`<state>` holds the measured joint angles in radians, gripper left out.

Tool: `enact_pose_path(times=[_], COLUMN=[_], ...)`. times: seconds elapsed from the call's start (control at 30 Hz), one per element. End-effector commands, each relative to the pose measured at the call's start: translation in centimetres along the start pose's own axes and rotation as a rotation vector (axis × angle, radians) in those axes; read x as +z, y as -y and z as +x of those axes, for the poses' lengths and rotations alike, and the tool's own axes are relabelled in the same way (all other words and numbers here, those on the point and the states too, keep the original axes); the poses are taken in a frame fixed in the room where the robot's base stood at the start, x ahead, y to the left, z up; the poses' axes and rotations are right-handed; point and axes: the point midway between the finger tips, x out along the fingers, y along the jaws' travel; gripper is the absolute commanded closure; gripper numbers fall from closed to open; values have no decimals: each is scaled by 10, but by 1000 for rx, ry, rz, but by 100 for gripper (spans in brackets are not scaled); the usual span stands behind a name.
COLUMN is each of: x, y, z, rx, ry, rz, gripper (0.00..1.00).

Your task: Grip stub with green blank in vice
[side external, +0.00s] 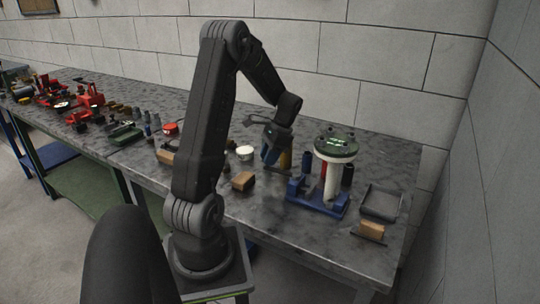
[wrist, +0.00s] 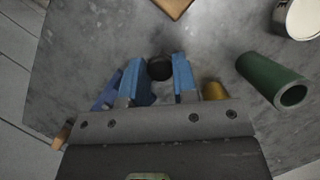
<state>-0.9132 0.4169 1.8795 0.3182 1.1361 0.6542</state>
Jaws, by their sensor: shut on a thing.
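A white stub (side external: 333,180) with a flange and a round green blank (side external: 337,143) on top stands upright at the blue vice (side external: 322,206), in the side view. That view does not show clearly whether the vice jaws touch the stub. My gripper (side external: 271,155) is to the left of the stub, apart from it and low over the bench. In the wrist view its blue fingers (wrist: 160,72) are closed on a small dark round piece (wrist: 160,68). The rest of that piece is hidden.
A green tube (wrist: 272,80), an ochre cylinder (wrist: 214,90) and a white cup (wrist: 301,17) are near my gripper. A wooden block (side external: 243,181) lies in front. A grey tray (side external: 381,202) and another block (side external: 371,229) are at the right. Tools crowd the far left bench.

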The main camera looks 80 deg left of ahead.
Motion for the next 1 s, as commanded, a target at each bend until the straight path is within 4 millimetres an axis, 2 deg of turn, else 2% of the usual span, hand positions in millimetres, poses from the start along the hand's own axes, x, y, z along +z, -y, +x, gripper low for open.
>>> enact_pose_path(times=[0.6, 1.0], x=[22, 25], y=[-34, -46], z=[9, 11], rx=[171, 220], ry=[0, -1], rz=[-410, -531], gripper=[100, 100])
